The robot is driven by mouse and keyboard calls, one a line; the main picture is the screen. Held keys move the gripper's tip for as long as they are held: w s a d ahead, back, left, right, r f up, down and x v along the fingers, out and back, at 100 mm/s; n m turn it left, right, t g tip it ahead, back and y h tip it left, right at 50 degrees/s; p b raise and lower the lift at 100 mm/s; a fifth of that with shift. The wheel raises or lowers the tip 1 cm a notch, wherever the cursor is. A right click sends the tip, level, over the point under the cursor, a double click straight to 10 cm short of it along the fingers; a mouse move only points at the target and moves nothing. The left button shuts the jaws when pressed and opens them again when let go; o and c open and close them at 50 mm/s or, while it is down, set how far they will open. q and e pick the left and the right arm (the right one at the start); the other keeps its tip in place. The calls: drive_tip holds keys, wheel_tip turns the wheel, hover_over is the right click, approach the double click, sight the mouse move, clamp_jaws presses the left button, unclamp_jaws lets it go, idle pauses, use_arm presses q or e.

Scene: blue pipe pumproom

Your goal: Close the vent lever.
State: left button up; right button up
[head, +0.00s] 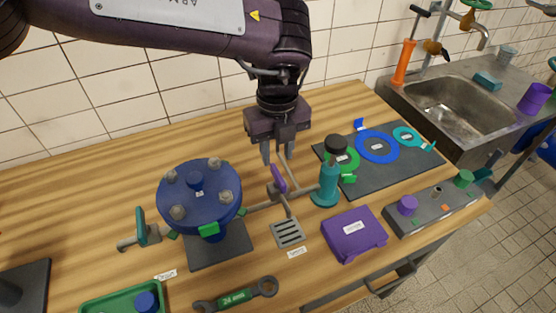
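A purple lever (278,179), probably the vent lever, sits on a thin grey pipe that runs from the blue flanged vessel (200,192) toward a teal cylinder (326,185). The lever stands tilted, leaning up and to the left. My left gripper (278,155) points down from above, just behind and above the lever. Its two fingers are apart with nothing between them; I cannot tell whether a finger touches the lever. A second, teal-green lever (141,226) is on a stub left of the vessel. My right gripper is not in view.
A drain grate (288,234) lies in front of the pipe. A purple case (354,234), grey block with knobs (430,210), wrench (237,296) and green tray (122,301) are nearby. A dark mat (390,176) holds coloured rings. The wooden table (90,190) is clear at back left.

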sight(278, 173)
use_arm(q)
wheel_tip(278, 173, down, 7)
drive_tip(key=shift+d+r+p, duration=0.1)
drive_tip(key=shift+r+p, duration=0.1)
drive_tip(key=shift+p, duration=0.45)
clamp_jaws()
